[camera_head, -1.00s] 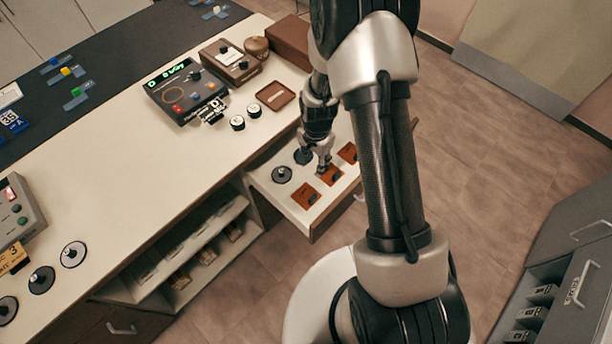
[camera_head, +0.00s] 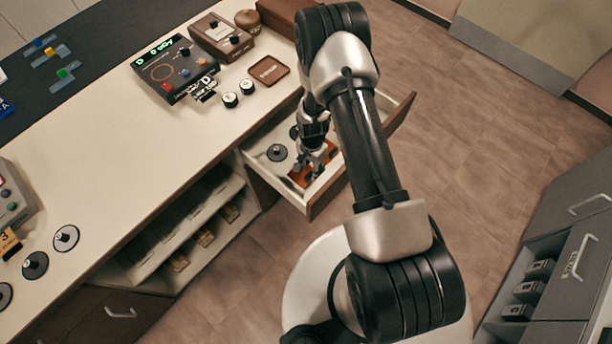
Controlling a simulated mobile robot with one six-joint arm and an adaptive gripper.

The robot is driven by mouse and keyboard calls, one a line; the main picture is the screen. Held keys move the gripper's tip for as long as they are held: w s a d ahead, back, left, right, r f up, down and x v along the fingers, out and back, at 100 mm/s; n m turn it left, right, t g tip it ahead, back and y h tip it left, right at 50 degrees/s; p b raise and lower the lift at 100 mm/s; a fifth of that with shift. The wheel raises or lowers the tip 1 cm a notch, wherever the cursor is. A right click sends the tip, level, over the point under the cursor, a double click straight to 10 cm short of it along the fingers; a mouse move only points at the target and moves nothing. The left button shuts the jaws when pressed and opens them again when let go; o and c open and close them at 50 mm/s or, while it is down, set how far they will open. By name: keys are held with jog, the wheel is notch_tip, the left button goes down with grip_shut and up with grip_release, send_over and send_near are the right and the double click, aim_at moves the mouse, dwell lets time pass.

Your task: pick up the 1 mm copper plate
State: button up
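Several orange-brown copper plates lie in the open drawer under the counter. The nearest plate (camera_head: 297,179) shows partly beside my gripper, and another plate (camera_head: 333,148) shows partly behind it. The plates' thickness markings are too small to read, so I cannot tell which is 1 mm. My gripper (camera_head: 316,172) points down into the drawer, over or beside the nearest plates, and hides part of them. Its fingers are small and dark here. I cannot tell whether they are open, touching a plate or holding one.
The drawer (camera_head: 323,200) also holds dark round discs (camera_head: 277,152). On the counter stand a device with a green display (camera_head: 175,70), a brown box device (camera_head: 222,38), small round knobs (camera_head: 231,99) and a brown tray (camera_head: 268,70). Floor to the right is clear.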

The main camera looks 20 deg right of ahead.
notch_tip(320, 180, down, 5)
jog(key=shift+d+f+b, duration=0.1)
jog(key=shift+f+b, duration=0.1)
jog(key=shift+b, duration=0.7)
jog(key=shift+r, duration=0.1)
grip_shut()
